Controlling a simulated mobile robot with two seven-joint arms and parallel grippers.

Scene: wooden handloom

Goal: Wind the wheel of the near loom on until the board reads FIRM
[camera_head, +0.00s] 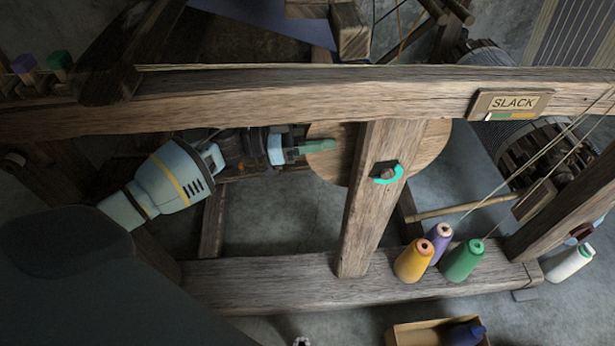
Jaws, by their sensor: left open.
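The board (513,103) on the loom's upper beam reads SLACK, with a small coloured strip below the word. The wheel (425,149) is a round wooden disc behind the upright post, which hides its middle. My left arm comes in from the left under the beam. My left gripper (315,146), with green fingers, is open at the wheel's left edge. Its fingertips overlap the rim in the picture; I cannot tell whether they touch it. My right gripper is not in view.
The upright post (372,215) carries a teal curved piece (390,174) around a peg. Yellow (414,262), purple (439,238) and green (463,261) thread cones stand on the lower beam (270,284). A white cone (568,264) and an open box (408,335) are nearby.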

